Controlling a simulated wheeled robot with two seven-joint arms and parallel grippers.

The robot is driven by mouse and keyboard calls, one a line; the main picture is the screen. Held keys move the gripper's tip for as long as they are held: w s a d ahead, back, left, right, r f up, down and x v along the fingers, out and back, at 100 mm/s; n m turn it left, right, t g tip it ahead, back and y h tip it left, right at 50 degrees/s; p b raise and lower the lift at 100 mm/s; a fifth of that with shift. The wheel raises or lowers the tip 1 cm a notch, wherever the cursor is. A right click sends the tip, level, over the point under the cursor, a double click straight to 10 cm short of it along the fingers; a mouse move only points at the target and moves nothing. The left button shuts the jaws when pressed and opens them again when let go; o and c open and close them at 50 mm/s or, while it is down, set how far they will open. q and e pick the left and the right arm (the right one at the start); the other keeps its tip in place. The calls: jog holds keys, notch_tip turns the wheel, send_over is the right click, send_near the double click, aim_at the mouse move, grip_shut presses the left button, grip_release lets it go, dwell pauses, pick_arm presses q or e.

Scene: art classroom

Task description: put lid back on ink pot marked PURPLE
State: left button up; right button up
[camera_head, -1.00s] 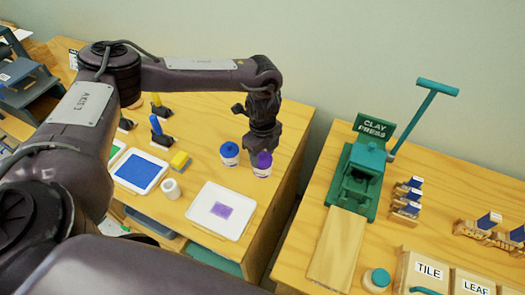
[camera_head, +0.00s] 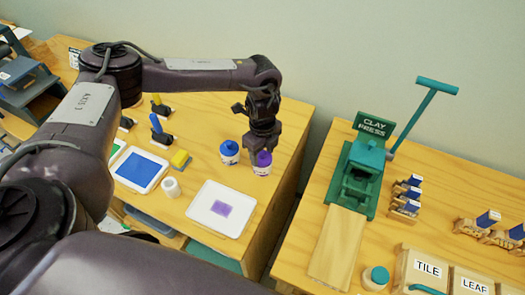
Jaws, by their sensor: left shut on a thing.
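The purple ink pot (camera_head: 262,170) is a small white pot near the right edge of the left table. The purple lid (camera_head: 264,158) is at the pot's mouth. My left gripper (camera_head: 262,150) points straight down over the pot, shut on the purple lid. The fingers hide part of the lid, and I cannot tell whether it is fully seated. The pot's label is too small to read. My right gripper is out of view.
A blue-lidded pot (camera_head: 229,152) stands close on the left. A green clay press (camera_head: 360,172) stands on the separate right table.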

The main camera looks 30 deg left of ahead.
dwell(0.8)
pick_arm(q)
jog(key=shift+f+p, duration=0.1)
jog(key=shift+p, duration=0.2)
dwell(0.6)
dwell(0.5)
jog(key=o, duration=1.5)
jog(key=shift+r+p, duration=3.5)
